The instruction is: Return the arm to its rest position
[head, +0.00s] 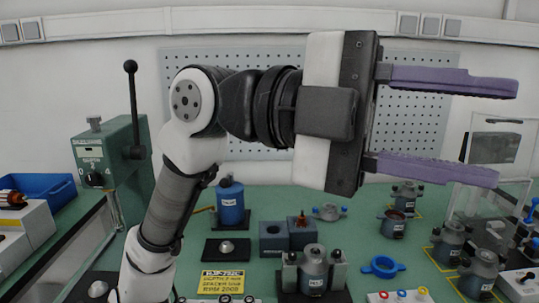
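My gripper (472,125) is raised above the bench in the head view, pointing right. Its two long purple fingers are wide apart, with nothing between them. My arm rises from the bottom left, bends at an elbow high up and runs level to the gripper. The gripper is clear of the bench objects and touches none of them in this view. Part of the perforated panel behind is hidden by the arm.
The green bench (190,280) carries a blue cylinder (230,203), a grey cylinder in a holder (314,270), a blue ring (382,267) and several grey motor-like parts at right. A green lever press (112,165) stands left of my arm. A clear panel (490,205) stands at right.

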